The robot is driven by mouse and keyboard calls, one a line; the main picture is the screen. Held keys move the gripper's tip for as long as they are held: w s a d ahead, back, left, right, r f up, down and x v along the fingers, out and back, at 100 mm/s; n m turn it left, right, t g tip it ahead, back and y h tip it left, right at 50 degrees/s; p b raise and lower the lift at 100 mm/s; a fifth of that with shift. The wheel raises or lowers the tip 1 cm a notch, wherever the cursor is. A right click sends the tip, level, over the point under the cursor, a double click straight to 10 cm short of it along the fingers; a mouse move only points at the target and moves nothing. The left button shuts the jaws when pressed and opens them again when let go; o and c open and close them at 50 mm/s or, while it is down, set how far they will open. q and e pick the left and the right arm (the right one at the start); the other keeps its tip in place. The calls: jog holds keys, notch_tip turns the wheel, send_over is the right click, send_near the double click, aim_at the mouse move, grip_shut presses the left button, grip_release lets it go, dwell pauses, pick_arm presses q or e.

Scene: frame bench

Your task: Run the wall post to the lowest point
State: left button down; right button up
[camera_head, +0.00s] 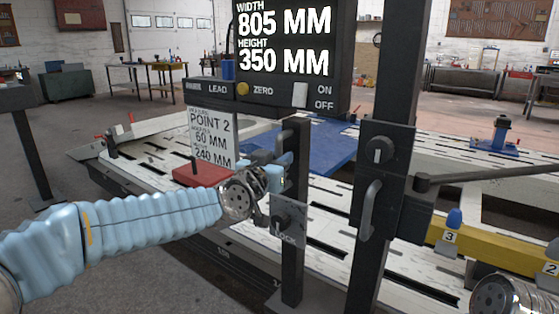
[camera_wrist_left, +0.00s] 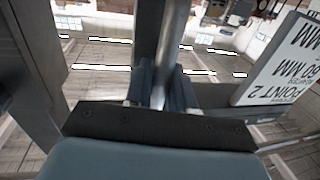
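In the left wrist view the two fingers (camera_wrist_left: 160,92) stand close on either side of a grey bar (camera_wrist_left: 172,40), apparently the handle. A thicker dark post (camera_head: 402,60) to the right carries a knob (camera_head: 380,150) and a handle (camera_head: 371,205). I cannot tell which post is the wall post. My right wrist shows at bottom right, its fingers out of view.
The display (camera_head: 284,45) reads width 805 mm, height 350 mm. A card (camera_head: 211,135) reads point 2, 60 mm, 240 mm, above a red block (camera_head: 203,175). A slotted white bench (camera_head: 140,172) lies behind. A yellow bar (camera_head: 485,248) with numbered marks is at right.

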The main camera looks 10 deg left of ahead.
pick_arm(q)
jog(key=c, duration=1.1)
grip_release()
jog(key=b+v, duration=0.1)
jog(key=v, duration=1.2)
jog(key=shift+s+a, duration=0.1)
jog(key=shift+s, duration=0.3)
